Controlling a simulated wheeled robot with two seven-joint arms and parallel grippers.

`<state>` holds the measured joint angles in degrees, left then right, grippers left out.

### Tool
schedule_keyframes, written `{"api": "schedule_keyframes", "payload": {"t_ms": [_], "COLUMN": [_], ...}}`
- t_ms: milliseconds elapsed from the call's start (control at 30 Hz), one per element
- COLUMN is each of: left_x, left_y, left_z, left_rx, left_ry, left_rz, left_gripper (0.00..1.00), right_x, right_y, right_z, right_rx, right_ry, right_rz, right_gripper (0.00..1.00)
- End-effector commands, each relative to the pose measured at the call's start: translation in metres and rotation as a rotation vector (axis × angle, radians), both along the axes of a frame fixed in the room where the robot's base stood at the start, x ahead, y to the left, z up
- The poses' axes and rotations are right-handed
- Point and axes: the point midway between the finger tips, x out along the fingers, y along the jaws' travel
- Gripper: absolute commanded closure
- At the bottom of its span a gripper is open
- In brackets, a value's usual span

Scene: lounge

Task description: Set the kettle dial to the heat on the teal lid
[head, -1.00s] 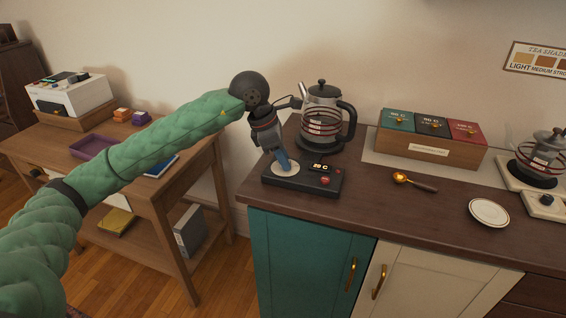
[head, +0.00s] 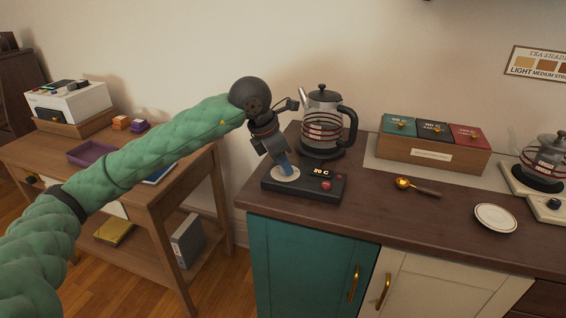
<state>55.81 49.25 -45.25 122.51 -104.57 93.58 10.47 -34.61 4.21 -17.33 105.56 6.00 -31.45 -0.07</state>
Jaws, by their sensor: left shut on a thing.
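The kettle (head: 323,128), glass with a black lid and handle, stands at the back left of the counter. In front of it is a black control base (head: 325,188) with a lit display (head: 321,173) that reads 20 C and a red button (head: 326,184). My left gripper (head: 285,168) points down at the pale round dial (head: 287,175) on this base and is shut on it; the fingers hide part of the dial. The teal lid (head: 399,125) is the left one of three on a wooden box; its small lettering is too small to read surely. My right gripper is not in view.
The wooden box (head: 428,154) also has black and red lids. A spoon (head: 418,188), a white saucer (head: 496,217) and a second glass pot (head: 546,160) are on the counter to the right. A side table (head: 40,150) stands at the left.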

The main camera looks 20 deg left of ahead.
Motion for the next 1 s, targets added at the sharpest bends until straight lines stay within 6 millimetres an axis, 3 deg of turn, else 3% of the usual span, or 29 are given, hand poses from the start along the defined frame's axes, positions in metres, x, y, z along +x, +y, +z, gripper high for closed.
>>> {"api": "schedule_keyframes", "payload": {"t_ms": [167,200,300,667,1000], "left_x": [0.001,0.001,0.001,-0.001,-0.012], "left_y": [0.0,0.0,0.0,0.002,0.017], "left_z": [0.001,0.001,0.001,0.006,0.05], "left_rx": [0.0,0.0,0.0,0.0,0.0], "left_ry": [-0.003,-0.003,-0.001,-0.002,-0.002], "left_rz": [0.001,0.001,0.0,0.001,0.001], "left_gripper": [0.97,0.68,0.52,0.52,0.52], "right_x": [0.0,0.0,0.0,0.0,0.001], "right_y": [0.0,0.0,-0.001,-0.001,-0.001], "right_z": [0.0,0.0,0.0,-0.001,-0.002], "right_rx": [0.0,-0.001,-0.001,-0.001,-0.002], "right_ry": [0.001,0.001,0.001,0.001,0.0], "right_rz": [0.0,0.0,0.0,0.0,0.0], "right_gripper": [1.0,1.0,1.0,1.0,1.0]}}
